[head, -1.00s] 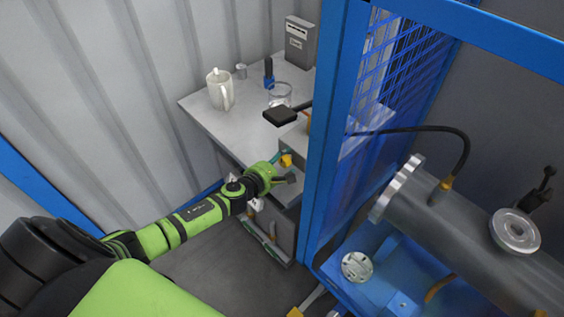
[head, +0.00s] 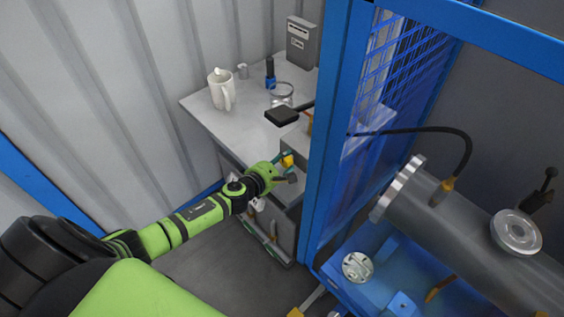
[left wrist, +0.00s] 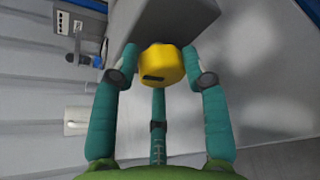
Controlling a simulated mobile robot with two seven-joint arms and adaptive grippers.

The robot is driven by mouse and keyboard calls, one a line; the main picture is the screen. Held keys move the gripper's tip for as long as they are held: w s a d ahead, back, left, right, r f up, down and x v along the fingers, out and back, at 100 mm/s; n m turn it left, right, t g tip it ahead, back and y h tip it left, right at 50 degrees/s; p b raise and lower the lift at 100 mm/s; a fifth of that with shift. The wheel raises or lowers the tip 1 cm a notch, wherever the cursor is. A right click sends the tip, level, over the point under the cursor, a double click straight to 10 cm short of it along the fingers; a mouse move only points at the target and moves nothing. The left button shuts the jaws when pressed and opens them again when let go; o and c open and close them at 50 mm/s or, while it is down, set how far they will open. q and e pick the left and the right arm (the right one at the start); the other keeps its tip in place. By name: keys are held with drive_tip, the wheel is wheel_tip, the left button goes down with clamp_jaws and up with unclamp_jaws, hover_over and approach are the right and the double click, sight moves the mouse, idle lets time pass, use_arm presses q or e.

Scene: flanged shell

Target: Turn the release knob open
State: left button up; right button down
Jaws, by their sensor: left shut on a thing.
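The yellow release knob (left wrist: 163,64) sits on the end of a grey block (left wrist: 165,22) in the left wrist view. It has a dark slot-like mark on its face. The knob (head: 287,160) also shows small in the head view, at the front of the grey unit by the table. My left gripper (left wrist: 160,72) is shut on the knob, with teal fingers at both sides of it and a third finger below. In the head view my left gripper (head: 282,165) reaches the knob from the left. My right gripper does not show.
A grey table (head: 205,105) holds a white jug (head: 221,92), a glass dish (head: 282,95) and a blue-black tool (head: 270,74). A blue frame post (head: 337,110) stands close right. A grey flanged cylinder (head: 450,215) lies beyond it.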

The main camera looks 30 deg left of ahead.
use_arm(q)
drive_tip(key=shift+w+d+r, duration=0.1)
drive_tip(key=shift+d+r, duration=0.1)
drive_tip(key=shift+d, duration=0.15)
idle(0.5)
drive_tip(key=o, duration=1.1)
drive_tip(key=shift+c, duration=0.2)
drive_tip(key=shift+s+a, duration=0.25)
drive_tip(key=shift+s, duration=0.2)
drive_tip(key=d+v, duration=0.1)
drive_tip(key=v, duration=1)
drive_tip(key=shift+a, duration=0.25)
drive_tip(key=shift+r, duration=0.1)
